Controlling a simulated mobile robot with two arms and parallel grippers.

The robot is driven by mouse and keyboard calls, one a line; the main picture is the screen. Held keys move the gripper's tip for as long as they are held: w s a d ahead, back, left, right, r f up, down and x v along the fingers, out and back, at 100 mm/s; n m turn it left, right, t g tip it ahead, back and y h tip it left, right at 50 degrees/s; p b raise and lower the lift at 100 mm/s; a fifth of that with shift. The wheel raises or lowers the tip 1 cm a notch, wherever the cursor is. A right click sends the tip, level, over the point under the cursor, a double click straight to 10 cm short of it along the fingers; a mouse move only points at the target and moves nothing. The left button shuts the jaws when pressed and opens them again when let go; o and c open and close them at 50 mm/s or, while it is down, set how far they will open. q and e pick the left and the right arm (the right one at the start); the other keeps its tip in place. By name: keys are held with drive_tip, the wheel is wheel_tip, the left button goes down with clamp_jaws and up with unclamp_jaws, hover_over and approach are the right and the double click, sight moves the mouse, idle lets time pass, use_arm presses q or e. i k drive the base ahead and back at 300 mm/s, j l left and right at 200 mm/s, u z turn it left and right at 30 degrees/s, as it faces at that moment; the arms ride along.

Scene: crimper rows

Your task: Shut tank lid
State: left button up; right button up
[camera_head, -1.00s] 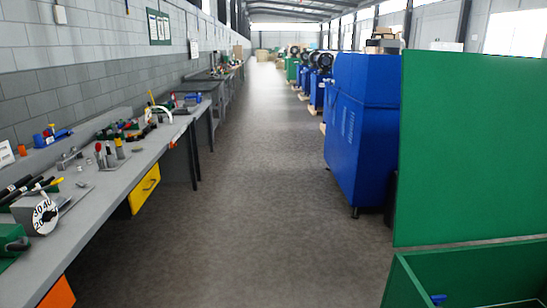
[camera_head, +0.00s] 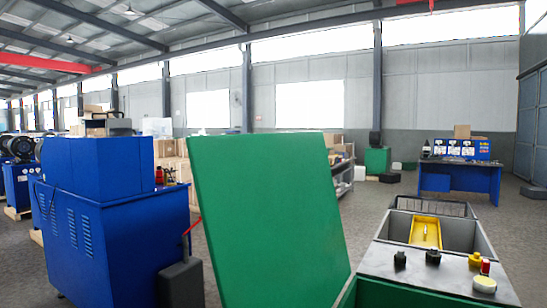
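The tank lid (camera_head: 270,215) is a large flat green panel. It stands raised and tilted in the middle of the head view, so the lid is open. Part of the green tank (camera_head: 400,294) shows at the bottom edge, to the right of the lid; most of the tank is below the frame. Neither of my grippers is in view.
A blue machine cabinet (camera_head: 112,225) stands left of the lid, with a dark grey box (camera_head: 180,284) close by. A grey unit top (camera_head: 440,268) with black knobs and a yellow tray (camera_head: 425,232) is at right. A blue workbench (camera_head: 460,178) stands behind, with open floor before it.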

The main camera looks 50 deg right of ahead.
sight(268, 203)
drive_tip(key=i+z, duration=0.3)
drive_tip(key=z, duration=0.15)
drive_tip(key=i+j+z, duration=0.2)
drive_tip(key=z, duration=0.25)
drive_tip(key=i+j+z, duration=0.25)
drive_tip(key=z, duration=0.2)
drive_tip(key=i+j+z, duration=0.25)
drive_tip(key=z, duration=0.15)
drive_tip(key=i+j+z, duration=0.15)
drive_tip(key=j+z, duration=0.3)
